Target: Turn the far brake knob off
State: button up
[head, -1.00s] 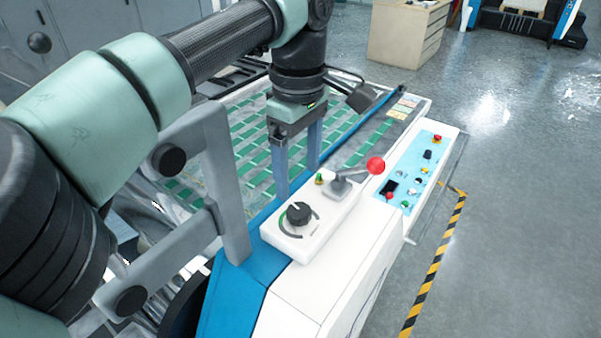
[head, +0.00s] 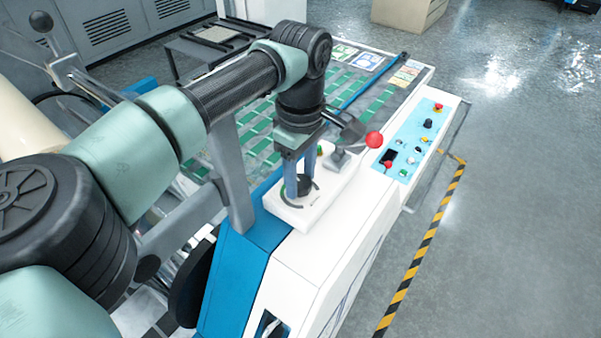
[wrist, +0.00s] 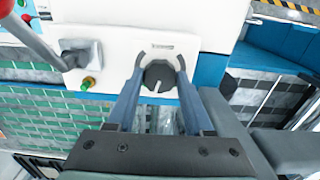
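A black round knob (head: 304,184) with a white pointer line sits on a white control box (head: 283,210) at the machine's end. It shows clearly in the wrist view (wrist: 159,77), its pointer line toward the bottom of the picture and a dark arc printed around it. My gripper (head: 299,192) points down over the box. Its two blue fingers straddle the knob in the wrist view (wrist: 159,66), one on each side, with a small gap visible. The gripper is open. In the head view the fingers partly hide the knob. I cannot tell how deep the fingertips reach.
A lever with a red ball (head: 374,140) stands on the same box, close to my gripper. A small green-topped button (wrist: 87,83) is beside it. A light-blue button panel (head: 412,150) lies to the right. Open floor lies beyond the yellow-black stripe (head: 428,240).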

grip_shut()
